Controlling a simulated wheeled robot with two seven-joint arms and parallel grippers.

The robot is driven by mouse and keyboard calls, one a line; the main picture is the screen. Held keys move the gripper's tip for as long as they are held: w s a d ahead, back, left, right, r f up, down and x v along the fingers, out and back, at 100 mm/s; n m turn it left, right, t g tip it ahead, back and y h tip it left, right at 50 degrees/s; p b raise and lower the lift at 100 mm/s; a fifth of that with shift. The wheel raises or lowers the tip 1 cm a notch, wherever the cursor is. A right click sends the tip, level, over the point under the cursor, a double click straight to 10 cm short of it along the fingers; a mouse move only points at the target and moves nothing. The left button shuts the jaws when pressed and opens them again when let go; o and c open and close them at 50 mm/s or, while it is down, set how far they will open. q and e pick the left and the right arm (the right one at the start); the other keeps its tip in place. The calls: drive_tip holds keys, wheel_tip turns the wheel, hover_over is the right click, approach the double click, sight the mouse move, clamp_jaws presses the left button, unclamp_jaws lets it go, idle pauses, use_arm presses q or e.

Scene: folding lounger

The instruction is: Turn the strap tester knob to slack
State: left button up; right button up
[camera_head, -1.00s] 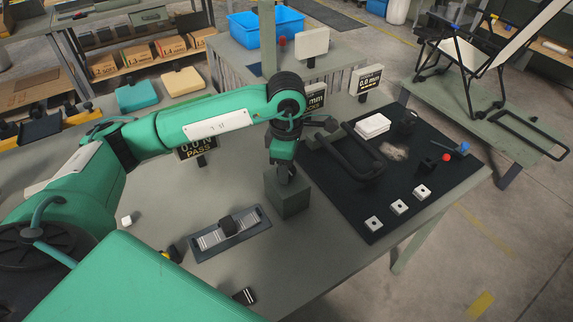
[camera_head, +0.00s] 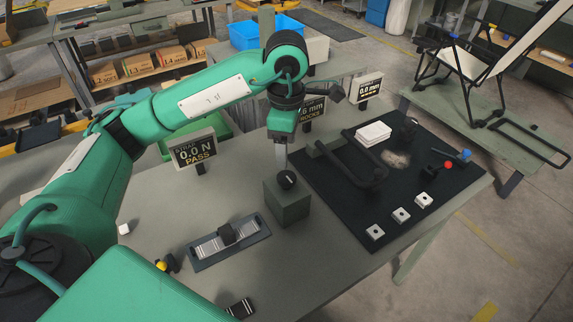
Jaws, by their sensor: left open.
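The strap tester knob (camera_head: 286,180) is a round black dial with a pale mark, on top of a grey-green box (camera_head: 287,207) at the middle of the bench. My left gripper (camera_head: 281,164) points down just above and behind the knob, apart from it as far as I can tell. It is open and empty, though its fingers look narrow here. The strap display (camera_head: 193,151) reads 0.0 N and PASS. A strap fixture (camera_head: 228,242) with a pale striped band and black block lies left of the box. My right gripper is not in view.
A black mat (camera_head: 330,200) to the right holds a dark looped frame (camera_head: 352,160), white pads (camera_head: 373,133) and several small white blocks. A folding lounger (camera_head: 470,62) stands on a table at right.

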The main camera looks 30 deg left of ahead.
use_arm(q)
wheel_tip(320, 180, up, 5)
drive_tip(key=shift+r, duration=0.15)
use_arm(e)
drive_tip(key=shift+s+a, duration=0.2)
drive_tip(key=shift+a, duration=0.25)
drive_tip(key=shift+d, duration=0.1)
